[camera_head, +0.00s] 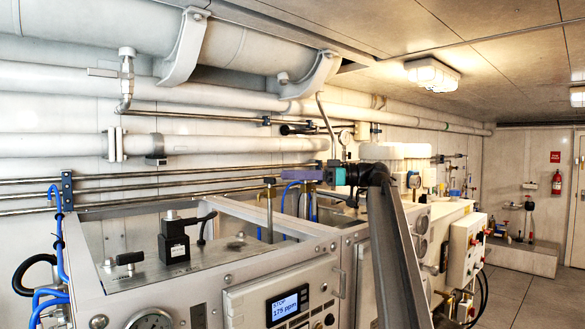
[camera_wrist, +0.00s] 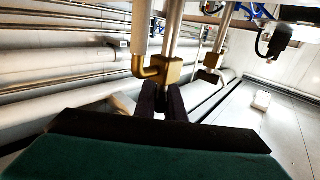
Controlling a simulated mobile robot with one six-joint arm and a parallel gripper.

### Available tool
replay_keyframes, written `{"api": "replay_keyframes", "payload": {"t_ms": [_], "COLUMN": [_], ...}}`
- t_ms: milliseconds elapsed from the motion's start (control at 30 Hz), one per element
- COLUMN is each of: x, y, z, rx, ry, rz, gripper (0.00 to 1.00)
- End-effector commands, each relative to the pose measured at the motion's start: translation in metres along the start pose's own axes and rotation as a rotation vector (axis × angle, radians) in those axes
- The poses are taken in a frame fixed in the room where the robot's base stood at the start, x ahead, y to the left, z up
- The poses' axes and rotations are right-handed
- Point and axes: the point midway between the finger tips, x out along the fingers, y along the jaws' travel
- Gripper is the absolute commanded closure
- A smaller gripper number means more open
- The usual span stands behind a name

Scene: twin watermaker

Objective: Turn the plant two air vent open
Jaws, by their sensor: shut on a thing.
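In the wrist view, a brass fitting with an elbow (camera_wrist: 160,71) sits on an upright metal pipe, and a similar fitting (camera_wrist: 208,76) stands behind it to the right. The two dark fingers of my gripper (camera_wrist: 163,88) meet the nearer fitting at its lower end and are shut on it; the exact contact is partly hidden. In the head view, my gripper (camera_head: 303,174) reaches left from my wrist, over the open-topped frame near the upright pipes. One upright post with a dark head (camera_head: 269,182) stands to its left, apart from it. I see no label telling which plant the vent belongs to.
A panel with a lit display (camera_head: 287,304) reading STOP and 175 ppm faces the front. A black block (camera_head: 174,241) stands on the top plate. Large white pipes (camera_head: 95,28) and thin metal rails run behind. Open floor (camera_head: 515,293) lies at the right.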

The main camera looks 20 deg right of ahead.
Motion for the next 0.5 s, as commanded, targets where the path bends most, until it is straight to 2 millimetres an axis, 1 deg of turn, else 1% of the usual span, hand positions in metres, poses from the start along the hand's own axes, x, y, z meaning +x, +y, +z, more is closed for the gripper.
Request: {"api": "replay_keyframes", "payload": {"t_ms": [33,500], "x": [0.0000,-0.0004], "y": [0.0003,-0.0051], "z": [-0.0056,-0.0062], "rx": [0.001,0.000], "ry": [0.001,0.001], "rz": [-0.013,-0.148], "gripper": [1.00,1.00]}}
